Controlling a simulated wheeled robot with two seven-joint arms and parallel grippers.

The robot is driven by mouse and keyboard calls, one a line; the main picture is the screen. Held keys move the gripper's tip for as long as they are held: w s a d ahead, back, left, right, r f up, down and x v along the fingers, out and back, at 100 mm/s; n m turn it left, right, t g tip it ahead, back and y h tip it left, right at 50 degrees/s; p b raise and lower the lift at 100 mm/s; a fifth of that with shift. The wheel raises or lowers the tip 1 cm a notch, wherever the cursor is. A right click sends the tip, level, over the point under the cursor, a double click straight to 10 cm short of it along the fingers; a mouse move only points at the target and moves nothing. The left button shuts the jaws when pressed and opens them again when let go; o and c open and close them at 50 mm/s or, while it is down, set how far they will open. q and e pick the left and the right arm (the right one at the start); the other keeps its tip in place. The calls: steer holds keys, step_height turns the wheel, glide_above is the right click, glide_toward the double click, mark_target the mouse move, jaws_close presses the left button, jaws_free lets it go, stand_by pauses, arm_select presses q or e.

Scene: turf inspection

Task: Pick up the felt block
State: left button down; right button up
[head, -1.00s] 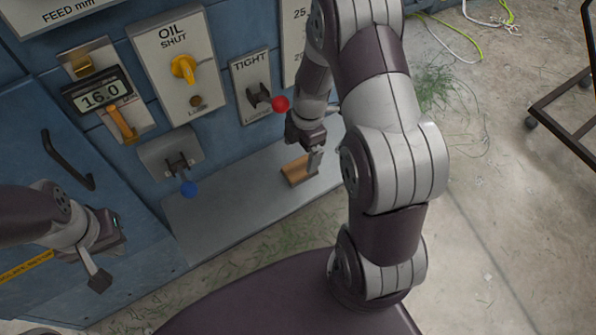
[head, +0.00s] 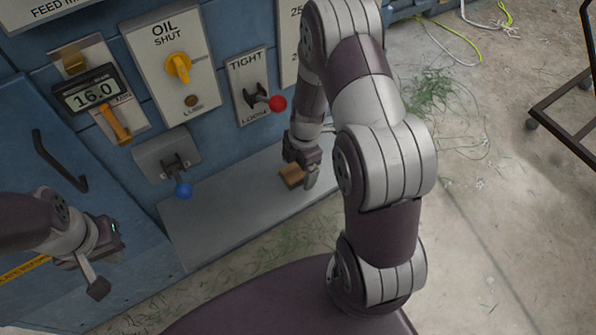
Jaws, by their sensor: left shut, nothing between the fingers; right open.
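The felt block (head: 290,176) is a small tan-brown block on the grey shelf (head: 215,220) at the foot of the blue machine. My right gripper (head: 304,180) is open at the block, with a finger on its near right side. The gripper hides part of the block, and I cannot tell whether the fingers touch it. My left gripper (head: 98,289) is shut and empty, at the lower left in front of the blue cabinet door, well away from the block.
Above the shelf are a red-knobbed lever (head: 277,103), a blue-knobbed lever (head: 184,190), a yellow oil knob (head: 178,67) and a gauge reading 16.0 (head: 92,94). A black door handle (head: 58,162) is at left. The shelf left of the block is clear. A dark cart (head: 565,115) stands at right.

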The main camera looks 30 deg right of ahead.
mark_target(296, 170)
steer(key=shift+f, duration=0.2)
stand_by(0.4)
steer(key=c, duration=1.1)
steer(key=shift+c, duration=0.2)
steer(key=shift+r+p, duration=0.35)
steer(key=shift+r, duration=0.05)
step_height(296, 170, up, 4)
steer(key=shift+r+p, duration=0.15)
steer(key=shift+p, duration=0.5)
steer(key=s+d+r+p, duration=0.1)
steer(key=s+d+r, duration=0.4)
steer(key=d, duration=0.5)
steer(key=shift+s+d+r, duration=0.15)
steer(key=shift+d+r, duration=0.05)
steer(key=shift+r, duration=0.55)
